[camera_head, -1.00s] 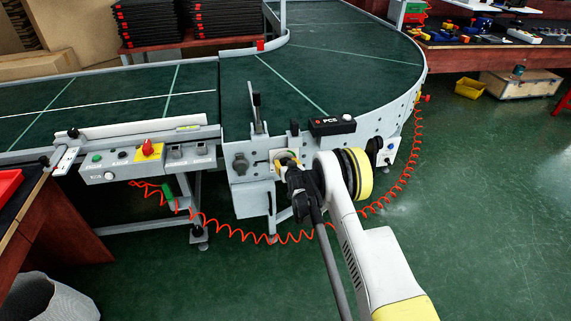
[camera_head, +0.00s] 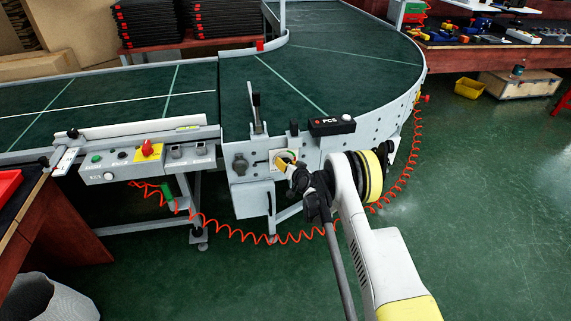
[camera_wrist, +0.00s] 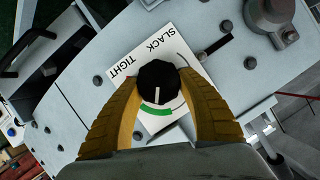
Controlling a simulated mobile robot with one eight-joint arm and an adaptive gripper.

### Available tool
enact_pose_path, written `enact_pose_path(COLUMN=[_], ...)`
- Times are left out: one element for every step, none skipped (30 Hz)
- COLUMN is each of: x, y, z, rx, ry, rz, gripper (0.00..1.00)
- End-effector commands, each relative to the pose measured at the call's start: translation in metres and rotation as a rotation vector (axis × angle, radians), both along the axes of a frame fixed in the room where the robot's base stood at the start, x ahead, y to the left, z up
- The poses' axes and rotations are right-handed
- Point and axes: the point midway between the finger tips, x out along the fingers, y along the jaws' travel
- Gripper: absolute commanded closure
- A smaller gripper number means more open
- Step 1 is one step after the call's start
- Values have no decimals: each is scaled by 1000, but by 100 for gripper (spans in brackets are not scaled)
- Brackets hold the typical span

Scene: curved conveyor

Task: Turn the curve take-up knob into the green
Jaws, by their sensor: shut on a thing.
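The black take-up knob (camera_wrist: 159,80) is in the middle of the wrist view, with a white pointer line on its lower half. The line points down toward the green band (camera_wrist: 158,111) on the white SLACK/TIGHT dial plate (camera_wrist: 126,65). My gripper (camera_wrist: 162,76) is shut on the knob, one yellow finger on each side. In the head view my gripper (camera_head: 285,161) reaches the white plate (camera_head: 276,157) on the curve's side panel; its fingers hide the knob there.
The green curved conveyor belt (camera_head: 340,60) lies behind the panel. A black PCS box (camera_head: 332,125) sits on the edge above right of the plate. A control box (camera_head: 150,163) is to the left. A coiled red hose (camera_head: 300,237) hangs below.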

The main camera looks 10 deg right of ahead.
Motion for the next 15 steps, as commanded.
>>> enact_pose_path(x=[1,1,1,1,1,1,1,1,1,1,1,1,1,1,1], y=[-1,-1,-1,-1,0,0,0,0,0,0,0,0,0,0,0], z=[0,0,0,0,0,0,0,0,0,0,0,0,0,0,0], rx=[19,30,43,51,58,66,70,75,78,81,82,83,85,85,85], ry=[-2,-2,-2,-2,-2,-2,-2,-2,-2,-2,-2,-1,-1,-1,-1], rz=[-1,-1,-1,-1,-1,-1,-1,0,-1,-1,0,0,0,0,0], gripper=[85,85,85,85,85,85,85,85,85,85,85,85,85,85,85])
